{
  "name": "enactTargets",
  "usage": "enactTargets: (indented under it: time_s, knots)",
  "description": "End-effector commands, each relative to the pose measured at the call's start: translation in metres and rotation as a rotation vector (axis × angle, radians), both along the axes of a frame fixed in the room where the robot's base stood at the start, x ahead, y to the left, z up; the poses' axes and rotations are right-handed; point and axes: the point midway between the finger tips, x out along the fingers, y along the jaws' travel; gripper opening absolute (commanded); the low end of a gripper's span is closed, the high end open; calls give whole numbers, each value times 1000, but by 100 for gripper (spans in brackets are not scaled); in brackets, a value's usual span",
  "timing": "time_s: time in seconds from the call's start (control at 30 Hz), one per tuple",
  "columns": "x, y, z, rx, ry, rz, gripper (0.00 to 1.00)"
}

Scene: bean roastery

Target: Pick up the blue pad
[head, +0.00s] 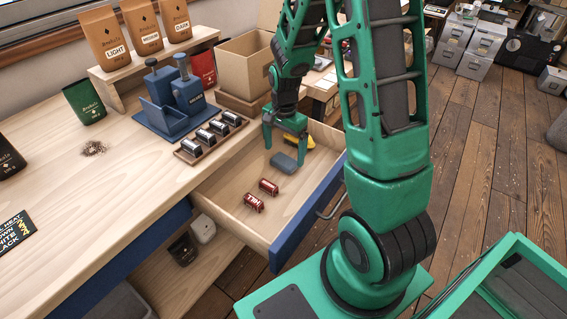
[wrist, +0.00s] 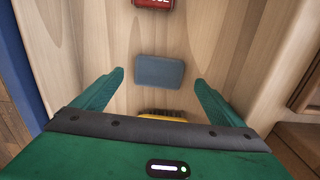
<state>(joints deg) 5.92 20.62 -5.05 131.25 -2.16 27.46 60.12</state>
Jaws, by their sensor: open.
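The blue pad (head: 284,162) is a small grey-blue block lying in the open drawer (head: 225,195). In the wrist view the blue pad (wrist: 160,71) lies flat on the wooden drawer bottom, just beyond the fingertips and roughly centred between them. My gripper (head: 286,143) is open and empty above the drawer, close to the pad. In the wrist view my gripper (wrist: 159,82) shows its two green fingers spread wider than the pad. I cannot tell the exact height of the fingertips over it.
A yellow brush (head: 299,141) lies behind the pad; the brush (wrist: 163,114) is partly hidden by my gripper in the wrist view. The drawer walls rise around them. A cardboard box (head: 243,70) stands on the bench behind.

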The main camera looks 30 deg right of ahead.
Motion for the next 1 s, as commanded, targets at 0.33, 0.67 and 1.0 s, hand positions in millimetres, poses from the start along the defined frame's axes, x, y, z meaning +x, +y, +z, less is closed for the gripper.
enactTargets:
  time_s: [0.33,0.67,1.0]
  knots:
    - [-2,3,-38,0,2,1,92]
    - [-2,4,-38,0,0,1,68]
    - [-2,4,-38,0,0,1,48]
